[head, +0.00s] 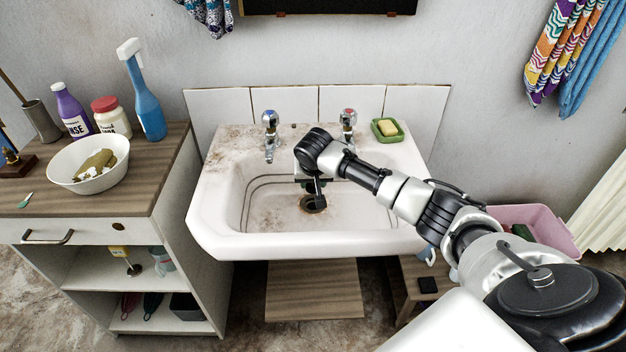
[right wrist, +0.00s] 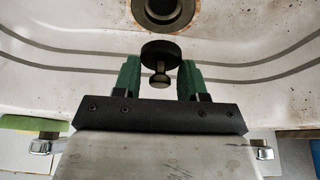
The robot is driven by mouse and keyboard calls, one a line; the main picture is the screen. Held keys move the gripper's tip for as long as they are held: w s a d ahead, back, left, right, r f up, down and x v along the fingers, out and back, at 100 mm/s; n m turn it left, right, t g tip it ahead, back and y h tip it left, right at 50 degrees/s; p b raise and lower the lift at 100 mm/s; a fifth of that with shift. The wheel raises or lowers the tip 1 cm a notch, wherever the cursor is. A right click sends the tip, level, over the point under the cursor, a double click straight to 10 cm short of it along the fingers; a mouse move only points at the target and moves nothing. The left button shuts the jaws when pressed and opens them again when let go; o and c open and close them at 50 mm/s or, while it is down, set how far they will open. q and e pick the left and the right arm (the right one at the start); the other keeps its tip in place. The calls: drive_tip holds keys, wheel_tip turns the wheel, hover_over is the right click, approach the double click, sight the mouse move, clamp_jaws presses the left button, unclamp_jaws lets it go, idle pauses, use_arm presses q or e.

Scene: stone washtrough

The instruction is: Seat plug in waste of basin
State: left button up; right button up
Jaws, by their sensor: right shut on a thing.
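The white basin (head: 270,246) is stained brown inside. Its round waste (head: 313,204) has a rusty rim and a dark opening in the basin floor. The waste (right wrist: 164,12) also shows at the top of the right wrist view. My right gripper (head: 317,188) reaches down into the basin, close to the waste. In the right wrist view its green fingers are shut on the black plug (right wrist: 161,53), which has a small metal knob (right wrist: 159,80). The plug appears apart from the waste, short of it in that view. My left gripper is not in view.
Two taps, one blue-topped (head: 270,135) and one red-topped (head: 347,128), stand at the basin's back. A green soap dish (head: 387,131) sits on the back right ledge. A wooden cabinet (head: 165,180) stands left, with a bowl, bottles and a jar on top.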

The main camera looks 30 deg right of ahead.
sight(313, 187)
drive_tip(key=shift+f+b, duration=0.65)
drive_tip(key=shift+f, duration=0.1)
wheel_tip(313, 187, down, 2)
drive_tip(key=b, duration=0.2)
drive_tip(key=shift+b, duration=0.35)
drive_tip(key=shift+f, duration=0.15)
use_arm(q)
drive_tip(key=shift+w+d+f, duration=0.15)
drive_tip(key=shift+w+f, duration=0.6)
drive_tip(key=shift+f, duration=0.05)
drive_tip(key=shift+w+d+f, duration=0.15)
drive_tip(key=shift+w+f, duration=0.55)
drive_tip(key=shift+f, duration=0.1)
use_arm(e)
drive_tip(key=shift+f, duration=0.65)
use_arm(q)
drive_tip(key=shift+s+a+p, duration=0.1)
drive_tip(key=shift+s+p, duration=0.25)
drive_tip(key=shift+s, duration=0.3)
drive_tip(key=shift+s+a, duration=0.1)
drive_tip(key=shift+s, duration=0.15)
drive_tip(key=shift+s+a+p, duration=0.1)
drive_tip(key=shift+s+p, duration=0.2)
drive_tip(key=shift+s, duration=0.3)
